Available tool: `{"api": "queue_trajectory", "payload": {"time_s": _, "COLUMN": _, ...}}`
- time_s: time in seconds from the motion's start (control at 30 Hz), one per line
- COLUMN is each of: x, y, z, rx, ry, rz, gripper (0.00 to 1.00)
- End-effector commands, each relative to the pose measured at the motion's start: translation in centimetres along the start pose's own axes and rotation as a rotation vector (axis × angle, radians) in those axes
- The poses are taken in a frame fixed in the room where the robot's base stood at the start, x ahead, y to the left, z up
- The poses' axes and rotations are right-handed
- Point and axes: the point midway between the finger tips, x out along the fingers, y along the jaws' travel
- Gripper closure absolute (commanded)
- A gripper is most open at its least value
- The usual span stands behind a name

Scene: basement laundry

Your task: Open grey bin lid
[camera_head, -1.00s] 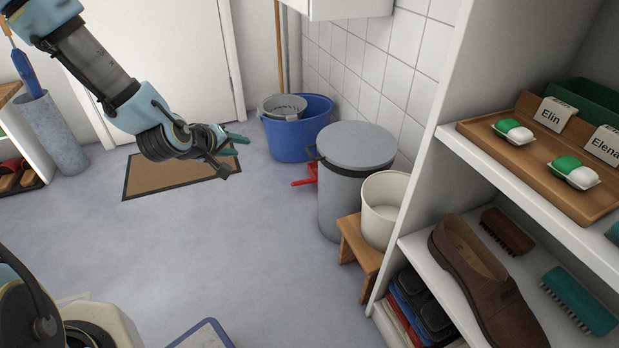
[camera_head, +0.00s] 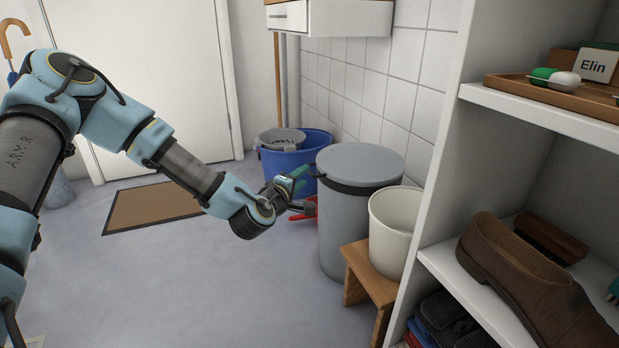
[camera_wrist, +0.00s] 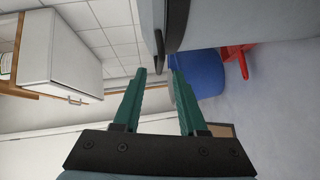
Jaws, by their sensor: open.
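The grey bin (camera_head: 345,228) stands on the floor right of centre in the head view. Its grey lid (camera_head: 362,163) is shut on a black rim band, with a small dark handle (camera_head: 318,172) at the left edge. In the wrist view the bin (camera_wrist: 225,20) fills the top right, and the dark handle (camera_wrist: 159,55) shows just beyond my fingertips. My gripper (camera_head: 302,190) is just left of the bin near the handle height. Its green fingers (camera_wrist: 156,85) are open, with nothing between them; I see no contact with the handle.
A blue bucket (camera_head: 283,162) with a grey pail (camera_head: 280,140) stands behind my gripper. A red object (camera_head: 305,209) is low beside the bin. A cream bucket (camera_head: 396,228) on a wooden stool (camera_head: 357,268) and a white shelf (camera_head: 455,200) crowd the right.

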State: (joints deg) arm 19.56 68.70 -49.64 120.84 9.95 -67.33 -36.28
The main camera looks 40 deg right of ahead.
Motion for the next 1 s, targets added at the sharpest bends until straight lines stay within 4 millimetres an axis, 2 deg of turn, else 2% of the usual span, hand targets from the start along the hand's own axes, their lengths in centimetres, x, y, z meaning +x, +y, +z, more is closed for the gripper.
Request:
{"api": "queue_trajectory", "payload": {"time_s": 0.1, "x": 2.4, "y": -0.3, "z": 0.1, "rx": 0.001, "ry": 0.002, "rz": 0.002, "gripper": 0.59}}
{"api": "queue_trajectory", "payload": {"time_s": 0.3, "x": 4.9, "y": -0.2, "z": 0.1, "rx": 0.002, "ry": 0.000, "rz": 0.000, "gripper": 0.59}}
{"api": "queue_trajectory", "payload": {"time_s": 0.47, "x": 5.8, "y": -0.1, "z": 0.0, "rx": 0.001, "ry": 0.000, "rz": -0.001, "gripper": 0.59}}
{"api": "queue_trajectory", "payload": {"time_s": 0.73, "x": 5.8, "y": 0.0, "z": 0.0, "rx": 0.001, "ry": 0.000, "rz": -0.002, "gripper": 0.59}}
{"api": "queue_trajectory", "payload": {"time_s": 1.0, "x": 5.8, "y": -0.1, "z": 0.0, "rx": 0.001, "ry": -0.001, "rz": -0.001, "gripper": 0.89}}
